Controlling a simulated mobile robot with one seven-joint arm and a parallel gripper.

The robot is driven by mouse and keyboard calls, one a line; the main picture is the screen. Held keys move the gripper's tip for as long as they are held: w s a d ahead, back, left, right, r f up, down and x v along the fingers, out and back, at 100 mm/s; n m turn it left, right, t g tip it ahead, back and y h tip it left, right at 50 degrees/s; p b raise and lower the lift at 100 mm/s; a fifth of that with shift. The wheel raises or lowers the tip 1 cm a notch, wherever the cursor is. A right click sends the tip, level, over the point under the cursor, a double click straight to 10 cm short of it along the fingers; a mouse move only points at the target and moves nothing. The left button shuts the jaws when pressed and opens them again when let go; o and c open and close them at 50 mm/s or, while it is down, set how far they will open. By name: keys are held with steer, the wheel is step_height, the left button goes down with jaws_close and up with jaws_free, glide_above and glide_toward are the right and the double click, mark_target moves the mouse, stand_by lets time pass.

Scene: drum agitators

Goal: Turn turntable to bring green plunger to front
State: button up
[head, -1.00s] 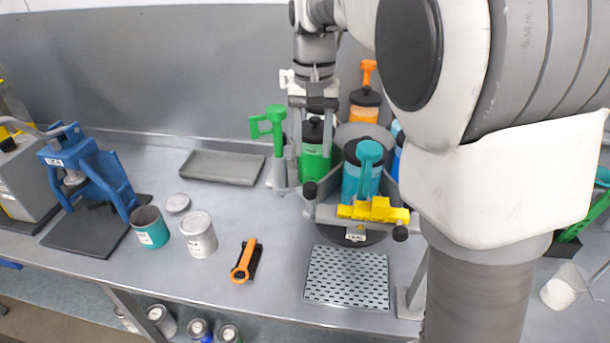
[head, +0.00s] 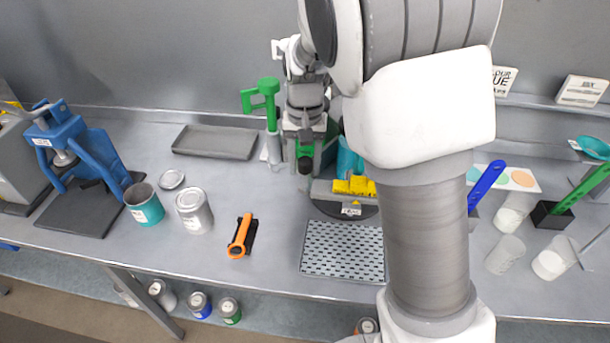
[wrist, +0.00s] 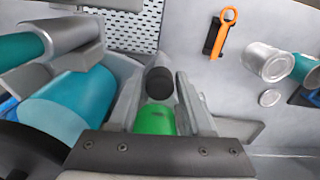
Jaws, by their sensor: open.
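The turntable carries coloured drums in grey sector walls. Contact with the knob is unclear.
A perforated mat (head: 342,250) lies in front of the turntable. A grey tray (head: 215,142), open teal can (head: 144,204), closed can (head: 194,212), orange-handled tool (head: 241,236) and blue press (head: 80,150) are to the left. Cups stand at right.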

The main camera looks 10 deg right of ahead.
mark_target(305, 177)
steer(key=shift+f, duration=2.05)
jaws_close()
